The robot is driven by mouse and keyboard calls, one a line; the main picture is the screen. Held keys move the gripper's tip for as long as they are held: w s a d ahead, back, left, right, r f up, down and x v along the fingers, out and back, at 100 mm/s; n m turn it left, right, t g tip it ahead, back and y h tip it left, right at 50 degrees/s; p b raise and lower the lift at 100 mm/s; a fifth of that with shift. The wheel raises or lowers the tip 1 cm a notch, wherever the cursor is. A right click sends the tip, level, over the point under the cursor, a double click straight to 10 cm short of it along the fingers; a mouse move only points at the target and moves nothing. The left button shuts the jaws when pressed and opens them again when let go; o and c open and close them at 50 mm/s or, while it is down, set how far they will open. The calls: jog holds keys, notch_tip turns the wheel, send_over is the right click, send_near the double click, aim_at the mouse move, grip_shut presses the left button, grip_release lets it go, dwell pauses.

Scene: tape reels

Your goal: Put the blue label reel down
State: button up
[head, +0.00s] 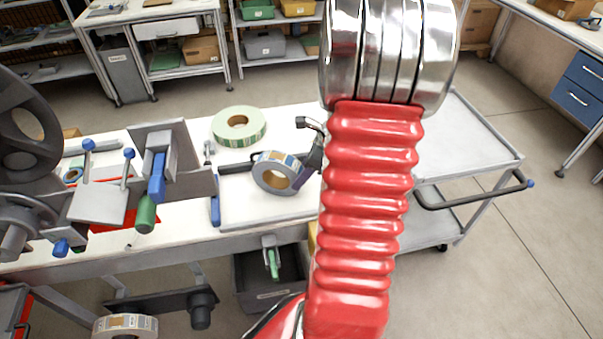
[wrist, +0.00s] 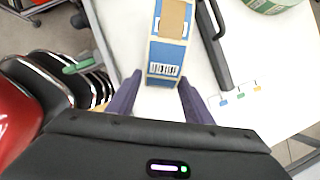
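The blue label reel (head: 275,173) is a pale ring with blue and tan printing on its rim. It is at the white worktop beside a dark bar, tilted or on edge; I cannot tell exactly how it rests. In the wrist view its printed rim (wrist: 166,52) lies between the purple fingers of my gripper (wrist: 161,78). A small gap shows at the left finger, while the right finger is very close to the rim. In the head view my gripper (head: 306,172) is at the reel's right side, partly hidden by my red arm.
A pale green reel (head: 239,128) lies flat behind. A grey fixture with blue-knobbed levers (head: 100,205) stands at the left. A grey cart (head: 462,140) stands right of the bench.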

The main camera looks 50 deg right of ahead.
jog(key=shift+o, duration=0.8)
jog(key=shift+r, duration=0.1)
jog(key=v, duration=1.2)
jog(key=shift+d, duration=0.1)
